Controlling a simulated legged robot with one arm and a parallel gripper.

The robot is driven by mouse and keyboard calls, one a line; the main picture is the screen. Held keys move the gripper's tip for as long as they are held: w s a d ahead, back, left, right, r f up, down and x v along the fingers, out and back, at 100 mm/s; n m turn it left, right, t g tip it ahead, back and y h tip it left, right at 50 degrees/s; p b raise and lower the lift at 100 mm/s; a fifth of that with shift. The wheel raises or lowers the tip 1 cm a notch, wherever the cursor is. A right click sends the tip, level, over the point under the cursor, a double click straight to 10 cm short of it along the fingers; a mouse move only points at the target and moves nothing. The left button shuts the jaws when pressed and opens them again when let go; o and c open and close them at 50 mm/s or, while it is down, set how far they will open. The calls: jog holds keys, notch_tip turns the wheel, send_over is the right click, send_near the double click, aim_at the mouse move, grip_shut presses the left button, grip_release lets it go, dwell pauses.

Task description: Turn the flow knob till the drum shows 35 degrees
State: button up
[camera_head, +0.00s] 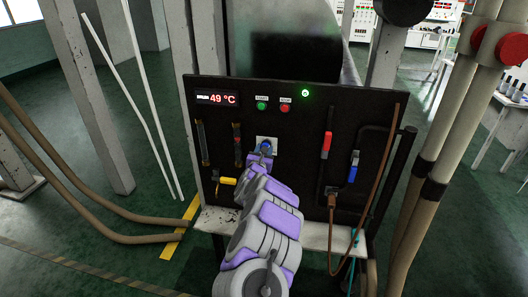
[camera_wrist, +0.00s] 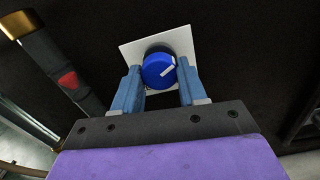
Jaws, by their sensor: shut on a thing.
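The flow knob (camera_wrist: 159,70) is a blue round knob with a white pointer mark, on a white square plate (camera_wrist: 186,39). In the wrist view its white mark points to the upper right. My gripper (camera_wrist: 160,88) is shut on the knob, with one blue finger on each side of it. In the head view the knob (camera_head: 266,146) shows just past my gripper, near the middle of the black panel (camera_head: 300,120). The red display (camera_head: 217,98) at the panel's upper left reads 49 °C.
A green button (camera_head: 261,105), a red button (camera_head: 285,107) and a lit green lamp (camera_head: 306,93) sit above the knob. A yellow-handled valve (camera_head: 227,181) is left of my arm. Red (camera_head: 326,143) and blue (camera_head: 353,167) handles and a brown hose are right.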

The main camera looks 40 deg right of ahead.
jog(key=shift+f+m, duration=0.25)
jog(key=shift+m, duration=0.55)
jog(key=o, duration=0.9)
jog(key=shift+w, duration=0.1)
jog(key=shift+o, duration=0.8)
jog(key=shift+r, duration=0.15)
jog(key=p+v, duration=0.3)
jog(key=v, duration=1.4)
